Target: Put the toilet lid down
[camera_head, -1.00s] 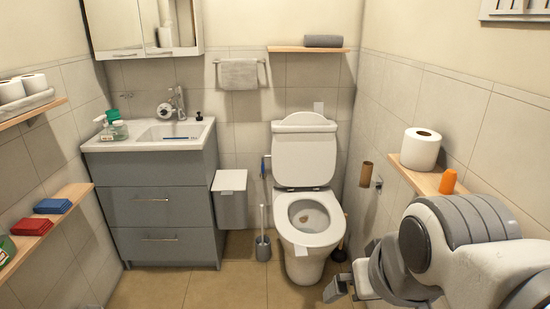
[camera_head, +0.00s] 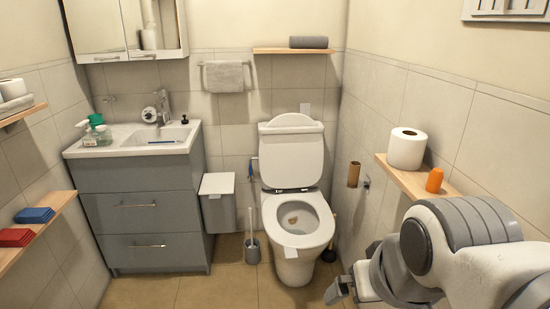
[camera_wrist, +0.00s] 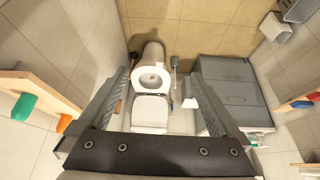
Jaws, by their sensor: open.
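The white toilet stands against the back wall in the head view, its lid (camera_head: 292,160) raised upright at the back. The seat (camera_head: 313,232) lies flat around the open bowl, with a brown spot inside. In the wrist view the toilet appears upside down, with the bowl (camera_wrist: 153,79) between my fingers and the pale upright part, lid or tank (camera_wrist: 150,112), nearer the palm. My gripper (camera_head: 345,290) is low at the right of the head view, in front and to the right of the toilet, apart from it. In the wrist view my gripper (camera_wrist: 156,72) is open and empty.
A grey vanity (camera_head: 150,225), a bin (camera_head: 218,205) and a toilet brush (camera_head: 252,248) stand left of the toilet. A right wall shelf (camera_head: 418,185) holds a paper roll (camera_head: 407,148) and an orange cup (camera_head: 434,180). The floor in front is clear.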

